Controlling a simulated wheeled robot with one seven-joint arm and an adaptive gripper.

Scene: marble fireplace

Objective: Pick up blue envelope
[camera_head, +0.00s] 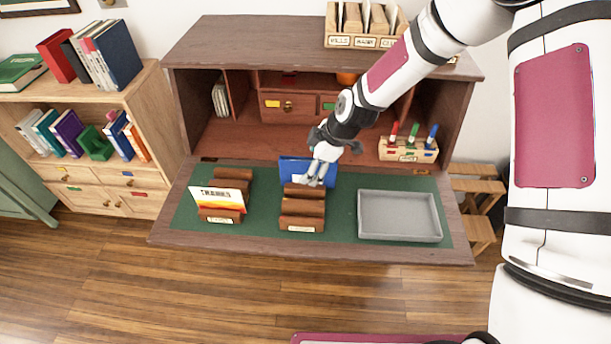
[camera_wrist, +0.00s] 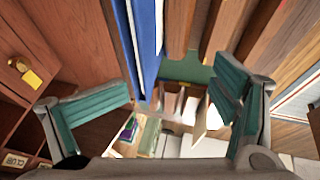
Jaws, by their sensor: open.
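The blue envelope (camera_head: 293,167) stands upright in the rear slot of the middle wooden letter rack (camera_head: 302,222) on the green desk mat. My gripper (camera_head: 318,174) is over the envelope's right part and hides some of it. In the wrist view the envelope (camera_wrist: 143,42) shows as a blue sheet edge-on, nearer the left finger than the right. My gripper's two teal-padded fingers (camera_wrist: 176,92) are spread apart. I cannot tell whether a finger touches the envelope.
A left rack holds a "THANKS" card (camera_head: 216,199). A grey tray (camera_head: 399,216) lies empty at right. A pen holder (camera_head: 408,150) stands behind it. The desk cabinet (camera_head: 215,45) rises behind, with a drawer (camera_head: 287,104). A bookshelf (camera_head: 150,100) stands at left.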

